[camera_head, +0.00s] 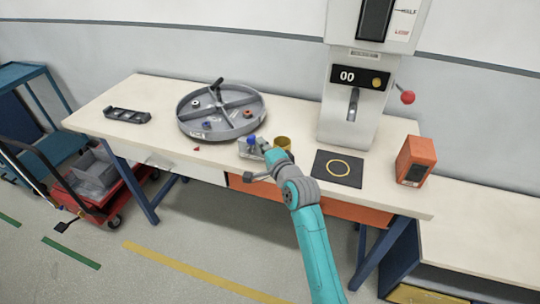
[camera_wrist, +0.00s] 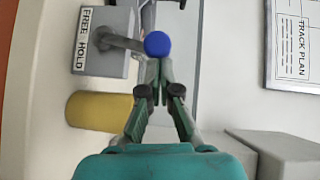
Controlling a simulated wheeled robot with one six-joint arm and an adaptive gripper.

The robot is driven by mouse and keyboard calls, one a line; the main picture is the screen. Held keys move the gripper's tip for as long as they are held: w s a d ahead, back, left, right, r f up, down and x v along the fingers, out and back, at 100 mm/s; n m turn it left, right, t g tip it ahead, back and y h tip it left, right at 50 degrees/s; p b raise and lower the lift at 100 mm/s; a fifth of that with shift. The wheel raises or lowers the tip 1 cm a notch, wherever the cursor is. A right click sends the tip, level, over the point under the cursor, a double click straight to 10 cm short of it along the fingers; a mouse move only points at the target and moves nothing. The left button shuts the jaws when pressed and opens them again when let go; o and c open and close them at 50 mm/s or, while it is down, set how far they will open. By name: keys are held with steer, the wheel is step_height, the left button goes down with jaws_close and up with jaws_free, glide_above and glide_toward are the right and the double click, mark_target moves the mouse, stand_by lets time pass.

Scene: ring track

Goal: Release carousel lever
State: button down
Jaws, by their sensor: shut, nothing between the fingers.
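The carousel (camera_head: 183,122) is a round grey tray with dividers on the table, holding several small parts. In front of it stands a grey lever box (camera_head: 243,152) with a blue-knobbed lever (camera_head: 252,139). In the wrist view the lever box (camera_wrist: 100,60) is marked FREE and HOLD, and its grey arm ends in the blue knob (camera_wrist: 158,44). Which mark the lever stands at I cannot tell. My gripper (camera_wrist: 160,72) is shut and empty, its tips right at the blue knob; whether they touch it I cannot tell. My gripper (camera_head: 265,146) is partly hidden in the head view.
A yellow cylinder (camera_head: 283,143) stands close beside the lever box. A black mat (camera_head: 324,173) with a yellow ring, a tall machine (camera_head: 340,125) and an orange box (camera_head: 415,158) are to the right. A black tray (camera_head: 128,115) lies at the left.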

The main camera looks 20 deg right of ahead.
steer(key=w+a+r+n+g+h, duration=0.1)
steer(key=w+a+n+g+h, duration=0.2)
steer(key=w+a+n+g, duration=0.1)
steer(key=shift+a+r+n+g, duration=0.35)
steer(key=shift+a+g, duration=0.35)
steer(key=shift+a, duration=0.2)
steer(key=shift+w+f, duration=0.1)
